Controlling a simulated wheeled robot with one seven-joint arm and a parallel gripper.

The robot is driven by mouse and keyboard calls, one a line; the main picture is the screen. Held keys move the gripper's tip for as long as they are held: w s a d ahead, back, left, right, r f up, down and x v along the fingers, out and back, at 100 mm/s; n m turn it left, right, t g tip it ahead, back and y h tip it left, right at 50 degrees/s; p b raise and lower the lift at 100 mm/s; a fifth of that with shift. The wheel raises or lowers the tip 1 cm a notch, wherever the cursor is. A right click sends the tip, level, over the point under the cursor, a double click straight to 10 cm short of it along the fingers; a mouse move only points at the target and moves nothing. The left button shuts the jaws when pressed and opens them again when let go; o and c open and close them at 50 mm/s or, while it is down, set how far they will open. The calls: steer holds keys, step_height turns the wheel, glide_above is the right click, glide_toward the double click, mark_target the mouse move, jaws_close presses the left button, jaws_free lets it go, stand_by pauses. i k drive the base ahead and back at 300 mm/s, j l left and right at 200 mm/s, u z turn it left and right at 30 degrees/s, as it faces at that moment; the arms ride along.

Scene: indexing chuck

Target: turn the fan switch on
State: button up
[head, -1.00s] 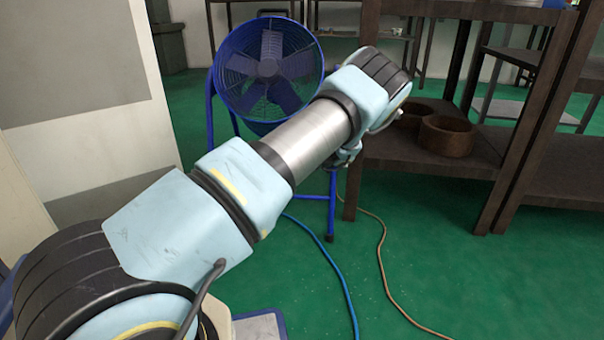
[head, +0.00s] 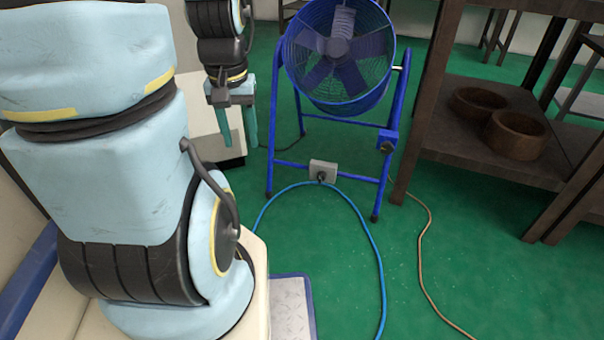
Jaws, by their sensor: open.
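The blue fan (head: 340,52) stands on a blue tubular frame in the upper middle of the head view. A small blue box with a dark round knob (head: 387,146) sits on the frame's right leg. A grey box (head: 323,170) with a dark round part sits on the frame's lower crossbar. I cannot make out the on or off position of either. My gripper (head: 240,142) hangs pointing down, left of the fan frame, apart from both boxes. Its two teal fingers are open with nothing between them.
A blue cable (head: 376,245) runs from the grey box along the green floor. A brown cable (head: 424,262) lies farther right. A dark shelf (head: 490,150) with two brown round bowls stands at the right. Green floor is open in front of the fan.

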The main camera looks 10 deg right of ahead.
mark_target(321, 176)
steer(key=l+u, duration=0.1)
steer(key=u, duration=0.4)
steer(key=k+u, duration=0.15)
steer(key=u, duration=0.35)
steer(key=k+l+u, duration=0.1)
steer(key=u, duration=0.4)
steer(key=k+l, duration=0.15)
steer(key=k, duration=0.4)
